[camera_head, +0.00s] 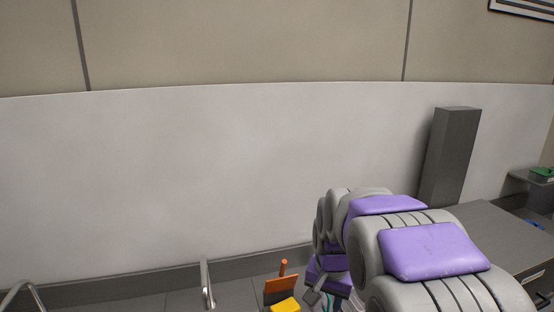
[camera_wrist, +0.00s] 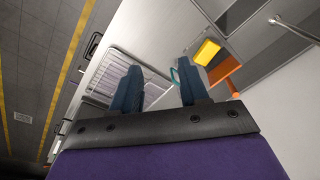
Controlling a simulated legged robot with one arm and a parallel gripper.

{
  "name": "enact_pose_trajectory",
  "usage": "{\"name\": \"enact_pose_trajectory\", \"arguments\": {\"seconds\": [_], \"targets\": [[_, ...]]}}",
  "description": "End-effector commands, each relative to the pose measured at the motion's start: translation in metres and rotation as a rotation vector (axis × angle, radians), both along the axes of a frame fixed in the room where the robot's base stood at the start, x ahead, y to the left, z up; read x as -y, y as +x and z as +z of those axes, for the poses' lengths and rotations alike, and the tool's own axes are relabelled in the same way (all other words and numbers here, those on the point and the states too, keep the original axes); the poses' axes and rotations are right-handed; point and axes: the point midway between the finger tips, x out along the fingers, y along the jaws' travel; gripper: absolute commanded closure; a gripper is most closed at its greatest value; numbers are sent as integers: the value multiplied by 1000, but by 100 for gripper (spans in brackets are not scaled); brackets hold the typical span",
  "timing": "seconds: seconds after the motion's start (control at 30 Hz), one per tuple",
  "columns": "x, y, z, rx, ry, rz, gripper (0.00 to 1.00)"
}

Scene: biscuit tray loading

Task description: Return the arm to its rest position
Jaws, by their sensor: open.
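My gripper (camera_wrist: 158,70) shows in the wrist view with its two dark teal fingers spread wide apart and nothing between them. In the head view my grey and purple arm reaches forward at the lower right, and its end is mostly hidden behind the arm links and cut by the bottom edge. Beyond the fingers in the wrist view lies a pale surface with a wire rack or tray (camera_wrist: 158,88). I see no biscuit in either view.
A yellow item (camera_head: 285,306) and an orange item (camera_head: 281,284) stand left of my arm's end. They also show beyond the right finger in the wrist view. A grey pillar (camera_head: 448,155) and grey table (camera_head: 490,232) are at right. Left of the arm is mostly open before the wall.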

Motion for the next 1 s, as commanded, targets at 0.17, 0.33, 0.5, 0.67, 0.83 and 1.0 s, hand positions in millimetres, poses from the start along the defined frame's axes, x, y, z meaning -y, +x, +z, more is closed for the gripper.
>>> {"name": "enact_pose_trajectory", "arguments": {"seconds": [0.17,0.33,0.5,0.67,0.83,1.0], "targets": [[12,-73,-18,-56,-13,84,56],[20,-143,-40,-117,-17,173,56],[26,-213,-66,-174,-15,267,56],[29,-270,-92,-224,-8,349,56],[30,-307,-109,-256,-3,406,56],[31,-317,-113,-264,-3,424,56]]}}
